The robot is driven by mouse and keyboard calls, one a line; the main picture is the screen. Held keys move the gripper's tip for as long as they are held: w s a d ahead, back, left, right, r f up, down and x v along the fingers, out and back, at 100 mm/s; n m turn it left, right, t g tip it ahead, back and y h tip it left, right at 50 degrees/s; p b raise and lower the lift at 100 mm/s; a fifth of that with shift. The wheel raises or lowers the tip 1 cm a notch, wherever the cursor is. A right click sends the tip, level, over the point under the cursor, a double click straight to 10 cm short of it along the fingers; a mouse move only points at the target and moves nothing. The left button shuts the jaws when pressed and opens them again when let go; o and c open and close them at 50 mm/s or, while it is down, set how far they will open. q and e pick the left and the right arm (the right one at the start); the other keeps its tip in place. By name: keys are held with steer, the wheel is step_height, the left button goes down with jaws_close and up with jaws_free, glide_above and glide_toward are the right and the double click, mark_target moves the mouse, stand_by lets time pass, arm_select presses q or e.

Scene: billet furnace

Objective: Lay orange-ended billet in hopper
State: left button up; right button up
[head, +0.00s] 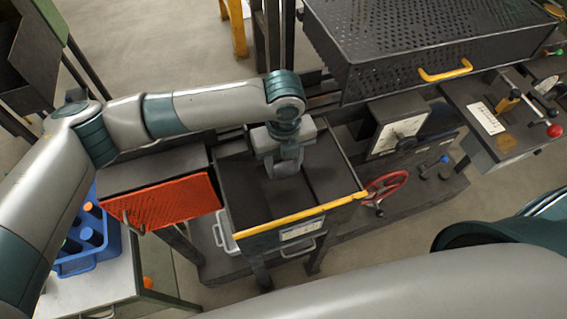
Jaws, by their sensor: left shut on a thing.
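The hopper (237,197) is a dark open-topped box with a yellow front edge, in the middle of the head view. My left gripper (284,172) points down inside the hopper's opening, near its back wall. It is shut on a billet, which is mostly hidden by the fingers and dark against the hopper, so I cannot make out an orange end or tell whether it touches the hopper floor. My right gripper is out of view; only part of my right arm shows at the lower right.
A blue crate (76,262) with several dark cylinders stands on a bench at the lower left. An orange mesh flap (165,203) lies left of the hopper. A perforated furnace box (400,40) with a yellow handle is behind right. A red handwheel (385,188) sits right of the hopper.

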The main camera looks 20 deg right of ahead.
arm_select(q)
steer(key=o, duration=1.6)
steer(key=shift+r, duration=0.1)
steer(key=shift+r+b, duration=0.35)
steer(key=shift+r, duration=0.2)
step_height(320, 180, up, 16)
steer(key=b, duration=0.5)
steer(key=shift+r, duration=0.15)
